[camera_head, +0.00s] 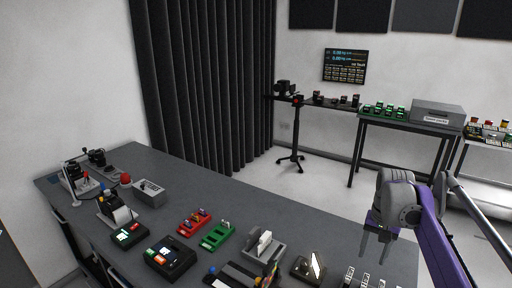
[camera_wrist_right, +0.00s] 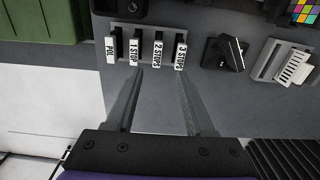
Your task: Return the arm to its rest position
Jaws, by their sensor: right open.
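My right gripper (camera_head: 376,243) hangs at the right in the head view, on a purple and grey arm, with its fingers pointing down over the right end of the grey table (camera_head: 330,225). In the right wrist view my right gripper (camera_wrist_right: 160,100) has its two fingers spread apart with nothing between them. Its tips show just below a row of labelled blocks (camera_wrist_right: 147,48) on the table, apparently apart from them. My left gripper is not in view.
The table holds a black device (camera_head: 170,257), red tray (camera_head: 195,222), green tray (camera_head: 217,236) and white-card holder (camera_head: 263,246). A second table with a grey box (camera_head: 437,115) stands at the back right. A black curtain (camera_head: 205,80) hangs behind. Open floor lies between the tables.

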